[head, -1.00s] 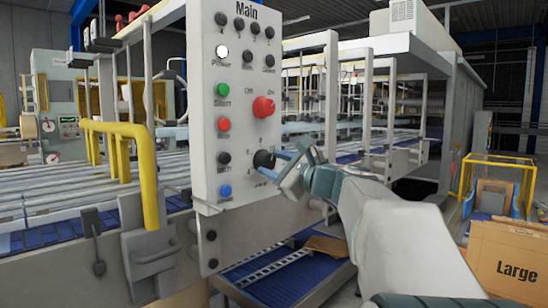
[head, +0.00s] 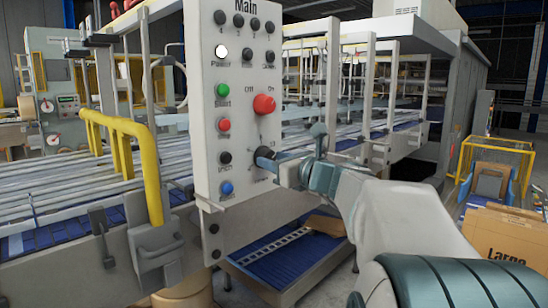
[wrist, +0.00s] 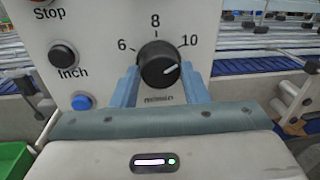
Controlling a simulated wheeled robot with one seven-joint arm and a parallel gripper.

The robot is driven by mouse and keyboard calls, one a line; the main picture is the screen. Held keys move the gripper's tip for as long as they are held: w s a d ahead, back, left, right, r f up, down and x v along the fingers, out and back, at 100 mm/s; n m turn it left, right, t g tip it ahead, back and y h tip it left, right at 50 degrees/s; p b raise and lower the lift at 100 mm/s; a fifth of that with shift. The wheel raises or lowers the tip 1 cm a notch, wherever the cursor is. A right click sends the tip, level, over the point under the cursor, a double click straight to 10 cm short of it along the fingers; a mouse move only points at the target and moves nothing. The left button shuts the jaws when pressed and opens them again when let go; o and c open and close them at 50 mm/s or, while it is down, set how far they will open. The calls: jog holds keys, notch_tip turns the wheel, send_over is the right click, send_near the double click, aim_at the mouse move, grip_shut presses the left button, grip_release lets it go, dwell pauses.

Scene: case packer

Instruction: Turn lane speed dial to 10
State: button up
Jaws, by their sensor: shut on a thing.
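The lane speed dial (wrist: 158,66) is a round black knob low on the white Main panel (head: 245,80). In the wrist view it has the marks 6, 8 and 10 around it. Its pale pointer line points up and to the right, towards the 10 mark. My gripper (wrist: 160,92) has its two blue fingers on either side of the knob, shut on it. In the head view my gripper (head: 278,162) reaches the panel from the right and covers much of the dial (head: 265,153).
Above the dial is a red knob (head: 264,105). To its left are green (head: 222,90), red (head: 224,125), black (head: 225,157) and blue (head: 226,187) buttons. A yellow rail (head: 150,165) stands left of the panel. A Large carton (head: 500,235) stands at the right.

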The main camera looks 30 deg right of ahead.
jog(key=shift+f, duration=0.1)
dwell(0.3)
jog(key=o, duration=1)
jog(key=b+v, duration=0.1)
jog(key=v, duration=1.2)
jog(key=shift+s+d, duration=0.15)
jog(key=shift+s, duration=0.2)
